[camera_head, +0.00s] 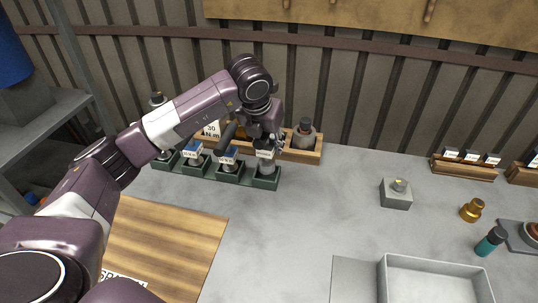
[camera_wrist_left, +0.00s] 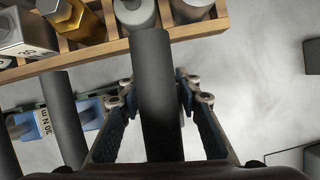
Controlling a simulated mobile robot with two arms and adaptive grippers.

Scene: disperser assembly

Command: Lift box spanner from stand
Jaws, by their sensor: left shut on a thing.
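A row of dark green stands (camera_head: 230,180) holds several upright tools at the back left of the bench. My left gripper (camera_head: 268,144) is above the rightmost stand (camera_head: 264,183), its fingers pointing down. In the left wrist view, my left gripper (camera_wrist_left: 155,100) is shut on the dark grey cylindrical shaft (camera_wrist_left: 160,95) of a tool, taken to be the box spanner. A grey body with a white label (camera_head: 266,163) shows below the gripper, in or just over that stand. I cannot tell whether its lower end is still seated. My right gripper is not in view.
Close left are tools with blue heads (camera_head: 228,153), one marked 30 N m. A wooden rack (camera_head: 303,153) stands directly behind. Right are a grey block (camera_head: 396,194), a brass part (camera_head: 472,210) and a grey tray (camera_head: 437,263). The middle of the bench is clear.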

